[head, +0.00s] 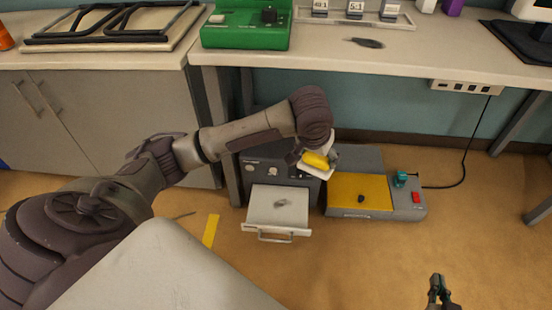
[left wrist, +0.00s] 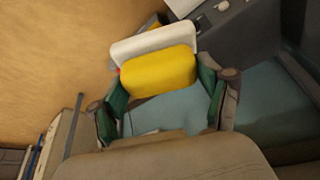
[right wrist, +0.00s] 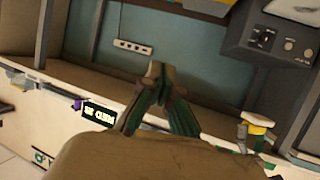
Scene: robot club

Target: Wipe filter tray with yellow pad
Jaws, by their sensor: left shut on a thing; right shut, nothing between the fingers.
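The filter tray (head: 262,207) is a pale drawer pulled out of a dark grey machine (head: 252,172), with a handle on its front. A dark grey smudge (head: 282,203) lies on its floor. My left gripper (head: 321,158) is shut on the yellow pad (head: 314,159), which has a white layer along one side. It holds the pad up and to the right of the tray, apart from it. In the left wrist view the pad (left wrist: 158,72) sits between the two fingers (left wrist: 162,86). My right gripper (head: 438,284) is shut and empty, low at the right; its closed fingertips show in the right wrist view (right wrist: 157,75).
A low grey unit with a yellow top (head: 350,187), a dark knob and a red button (head: 416,197) stands right of the machine. A bench (head: 455,60) overhangs behind. A yellow strip (head: 211,231) lies on the floor left of the tray. The floor in front is clear.

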